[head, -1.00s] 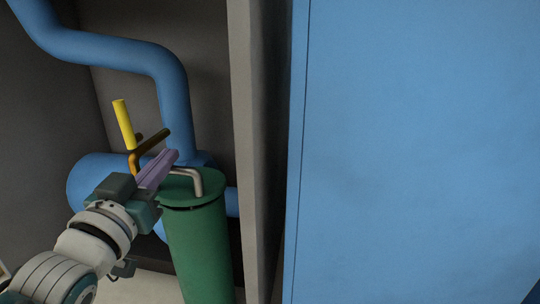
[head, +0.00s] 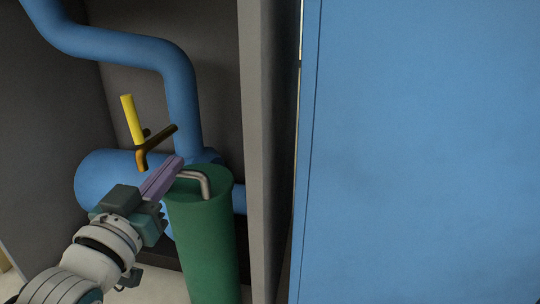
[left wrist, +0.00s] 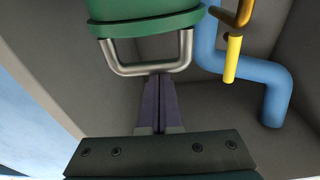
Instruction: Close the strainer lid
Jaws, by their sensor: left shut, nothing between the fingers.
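The strainer is an upright green cylinder (head: 207,250) in the head view. Its round green lid (head: 215,178) lies on top with no gap showing along the visible rim. A bent grey metal handle (head: 207,185) is on the lid. My left gripper (head: 179,161) is shut and empty, its purple fingers beside the handle at the lid's left edge. In the left wrist view, the closed fingertips (left wrist: 159,79) are right by the handle's crossbar (left wrist: 148,70); I cannot tell if they touch. My right gripper is not in view.
A yellow-gripped lever (head: 132,119) on a brown bent arm stands just behind my left gripper. Blue pipes (head: 180,90) run behind the strainer. A grey wall edge (head: 255,130) and a large blue panel (head: 420,150) close off the right side.

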